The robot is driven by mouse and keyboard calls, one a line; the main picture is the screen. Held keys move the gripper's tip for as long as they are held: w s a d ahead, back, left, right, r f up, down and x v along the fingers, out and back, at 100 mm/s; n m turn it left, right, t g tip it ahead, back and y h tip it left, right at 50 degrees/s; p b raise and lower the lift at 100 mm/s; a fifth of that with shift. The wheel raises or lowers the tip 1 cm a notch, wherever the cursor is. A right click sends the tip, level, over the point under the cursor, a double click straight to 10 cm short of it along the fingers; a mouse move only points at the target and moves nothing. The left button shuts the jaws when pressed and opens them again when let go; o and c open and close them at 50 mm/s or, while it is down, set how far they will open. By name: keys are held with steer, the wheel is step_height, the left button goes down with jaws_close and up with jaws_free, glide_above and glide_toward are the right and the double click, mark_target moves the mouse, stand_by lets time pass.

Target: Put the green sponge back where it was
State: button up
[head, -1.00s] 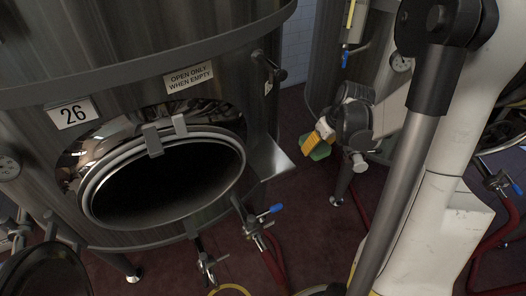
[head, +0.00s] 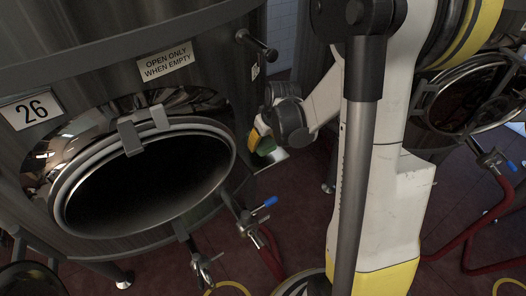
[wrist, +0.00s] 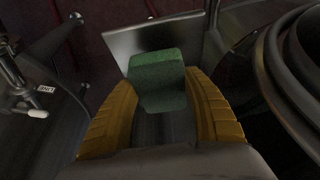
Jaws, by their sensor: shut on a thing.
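The green sponge (wrist: 158,82) sits between the two yellow fingers of my gripper (wrist: 158,76) in the wrist view. My gripper is shut on it. A flat metal shelf (wrist: 125,42) lies just beyond the sponge, which overlaps its near part in the picture. I cannot tell whether the sponge touches the shelf. In the head view my gripper (head: 255,138) is beside the right side of the tank, with the sponge (head: 266,147) partly showing. The shelf (head: 277,157) is mostly hidden there behind my gripper and the sponge.
The large steel tank (head: 120,75) numbered 26 has an open round hatch (head: 150,185) left of my gripper. A valve with a blue handle (head: 270,202) sticks out below. A dark handle (head: 258,46) juts out above. Dark red floor lies below.

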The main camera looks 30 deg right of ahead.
step_height(320, 180, down, 4)
steer(key=shift+r+b, duration=0.1)
steer(key=shift+b, duration=0.9)
steer(key=shift+c, duration=0.5)
steer(key=o, duration=1.2)
steer(key=shift+r, duration=0.15)
steer(key=p+v, duration=0.5)
steer(key=v, duration=0.6)
steer(key=s+a+r+t, duration=0.1)
steer(key=s+a+r, duration=0.3)
steer(key=a, duration=0.1)
steer(key=s+a+r+t, duration=0.1)
steer(key=s+a+r, duration=0.3)
steer(key=a, duration=0.1)
steer(key=s+a+r, duration=0.3)
steer(key=s+a, duration=0.2)
steer(key=shift+s+r+t, duration=0.1)
steer(key=shift+r+t, duration=0.3)
